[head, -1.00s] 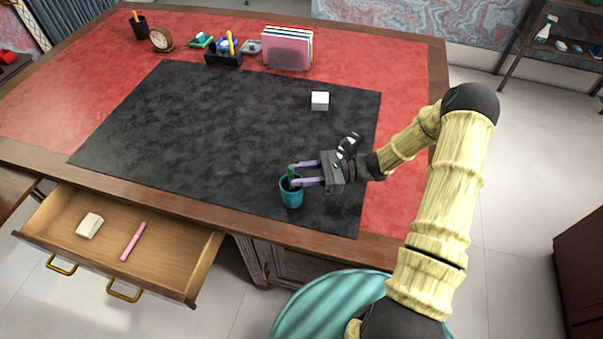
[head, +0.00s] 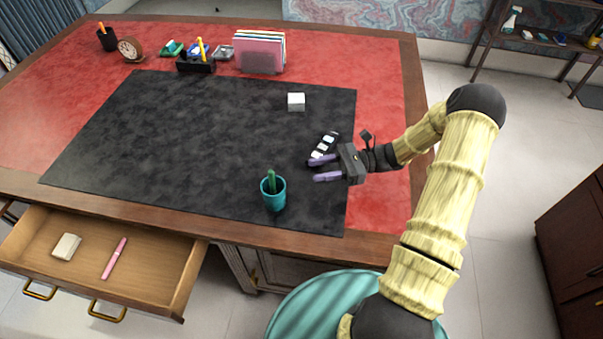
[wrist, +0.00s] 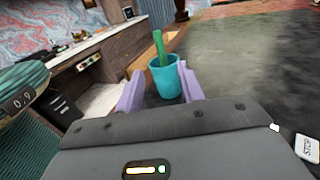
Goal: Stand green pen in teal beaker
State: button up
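The teal beaker (head: 274,197) stands upright on the black desk mat near its front edge. The green pen (head: 271,180) stands in it, leaning slightly, with its upper part above the rim. My gripper (head: 318,169) is open and empty, to the right of the beaker and apart from it. In the wrist view the beaker (wrist: 165,82) and the pen (wrist: 159,46) show beyond my two spread purple fingers (wrist: 160,92). The pen's lower end is hidden inside the beaker.
A white cube (head: 296,102) sits on the mat (head: 190,130) behind my gripper. An open drawer (head: 150,262) at the front left holds a pink pen (head: 114,258) and a whitish block (head: 66,246). A file holder (head: 259,53) and organizer (head: 196,63) stand at the back.

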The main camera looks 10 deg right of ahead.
jog(key=d, duration=0.6)
jog(key=shift+w+d+b, duration=0.15)
jog(key=shift+d+b, duration=0.2)
jog(key=shift+d, duration=0.05)
dwell(0.8)
jog(key=s+a+r+n+g+h+p, duration=0.35)
jog(key=s+a+r+n+h, duration=0.2)
jog(key=s+n+h, duration=0.35)
jog(key=s+r+n+t+h+p, duration=0.4)
jog(key=r+n+t+h, duration=0.3)
jog(key=r+n+h, duration=0.1)
notch_tip(320, 180, up, 2)
jog(key=shift+s+a+r+h, duration=0.2)
jog(key=shift+a+h, duration=0.15)
jog(key=shift+h, duration=0.15)
jog(key=shift+w, duration=0.1)
